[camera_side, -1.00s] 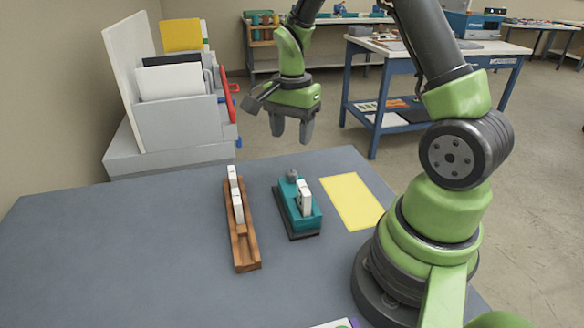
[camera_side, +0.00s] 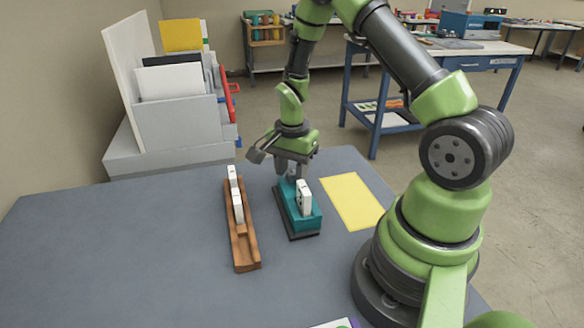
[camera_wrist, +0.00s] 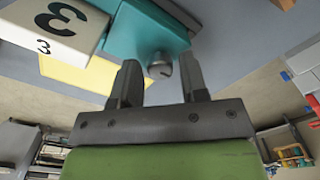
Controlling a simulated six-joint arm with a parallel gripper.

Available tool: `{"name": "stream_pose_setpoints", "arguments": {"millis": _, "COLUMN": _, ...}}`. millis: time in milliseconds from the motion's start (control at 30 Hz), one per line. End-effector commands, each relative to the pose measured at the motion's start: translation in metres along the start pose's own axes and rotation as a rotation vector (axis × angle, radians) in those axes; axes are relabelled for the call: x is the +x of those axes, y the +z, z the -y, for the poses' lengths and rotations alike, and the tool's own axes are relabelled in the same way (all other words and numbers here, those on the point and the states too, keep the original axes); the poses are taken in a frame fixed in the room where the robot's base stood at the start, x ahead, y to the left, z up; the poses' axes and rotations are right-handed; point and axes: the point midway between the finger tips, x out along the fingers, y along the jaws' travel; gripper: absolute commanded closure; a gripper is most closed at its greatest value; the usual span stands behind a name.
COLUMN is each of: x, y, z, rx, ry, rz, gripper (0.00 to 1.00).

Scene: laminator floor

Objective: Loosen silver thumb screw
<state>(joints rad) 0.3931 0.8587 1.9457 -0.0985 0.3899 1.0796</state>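The silver thumb screw (camera_wrist: 160,66) sticks out of the end of the teal block (camera_wrist: 140,32) in the wrist view. My gripper (camera_wrist: 160,68) is open, with one finger on each side of the screw and a visible gap to both. In the side view my gripper (camera_side: 290,170) points down at the far end of the teal block (camera_side: 288,203), and its fingers mostly hide the screw. A white tile marked 3 (camera_wrist: 58,22) stands in the block and also shows in the side view (camera_side: 304,197).
A wooden rack (camera_side: 246,255) with white tiles (camera_side: 237,205) stands left of the teal block. A yellow sheet (camera_side: 352,202) lies to its right. A grey bin of boards (camera_side: 180,125) stands behind the table. The table's left side is clear.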

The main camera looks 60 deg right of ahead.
Motion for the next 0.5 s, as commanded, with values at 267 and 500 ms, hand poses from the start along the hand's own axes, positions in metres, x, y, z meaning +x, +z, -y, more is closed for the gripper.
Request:
{"name": "stream_pose_setpoints", "arguments": {"millis": 267, "x": -0.0002, "y": 0.0000, "z": 0.0000, "rx": -0.001, "ry": 0.000, "rz": 0.000, "gripper": 0.96}}
{"name": "stream_pose_setpoints", "arguments": {"millis": 500, "x": -0.0003, "y": 0.0000, "z": 0.0000, "rx": -0.046, "ry": 0.000, "rz": 0.000, "gripper": 0.96}}
